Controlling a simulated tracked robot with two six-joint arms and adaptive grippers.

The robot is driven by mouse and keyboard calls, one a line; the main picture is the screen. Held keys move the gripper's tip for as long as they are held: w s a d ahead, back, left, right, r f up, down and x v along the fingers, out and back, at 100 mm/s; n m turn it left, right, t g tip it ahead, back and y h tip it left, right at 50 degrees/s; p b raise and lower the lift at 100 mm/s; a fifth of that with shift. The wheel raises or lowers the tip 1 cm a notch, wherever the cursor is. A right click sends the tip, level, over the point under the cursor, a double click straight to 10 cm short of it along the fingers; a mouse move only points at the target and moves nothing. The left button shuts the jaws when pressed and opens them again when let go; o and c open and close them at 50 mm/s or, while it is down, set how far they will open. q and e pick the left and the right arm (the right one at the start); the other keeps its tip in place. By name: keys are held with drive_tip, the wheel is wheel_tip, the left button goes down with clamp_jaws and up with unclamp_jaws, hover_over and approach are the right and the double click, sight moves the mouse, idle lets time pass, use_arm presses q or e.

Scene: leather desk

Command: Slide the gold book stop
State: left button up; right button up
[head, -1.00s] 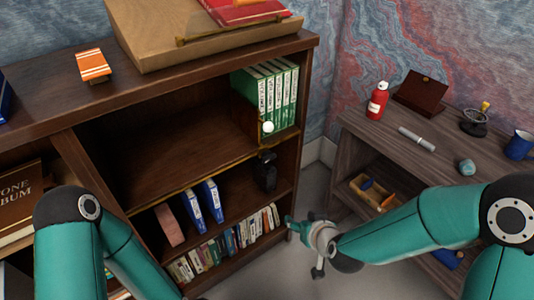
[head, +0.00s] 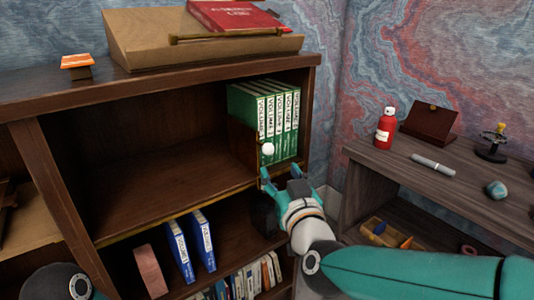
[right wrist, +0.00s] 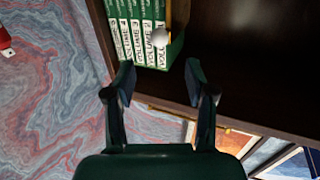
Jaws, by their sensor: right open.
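The book stop (head: 242,143) is a dark upright panel with a gold edge and a white round knob (head: 268,149). It stands on the upper shelf at the left of several green volumes (head: 279,105). In the right wrist view the knob (right wrist: 160,37) shows in front of the volumes (right wrist: 134,28), beyond the fingertips. My right gripper (head: 281,175) is open and empty, just below and right of the knob and apart from it. The right wrist view shows both fingers (right wrist: 160,72) spread. My left gripper is out of view.
The upper shelf (head: 165,175) is bare left of the stop. Blue binders (head: 191,247) and a row of books stand on the shelf below. A side desk (head: 440,195) at right holds a red bottle (head: 385,128) and a pen (head: 432,165).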

sight(270, 153)
drive_tip(key=x, duration=1.1)
drive_tip(key=shift+w, duration=0.15)
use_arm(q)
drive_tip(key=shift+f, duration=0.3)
use_arm(e)
clamp_jaws()
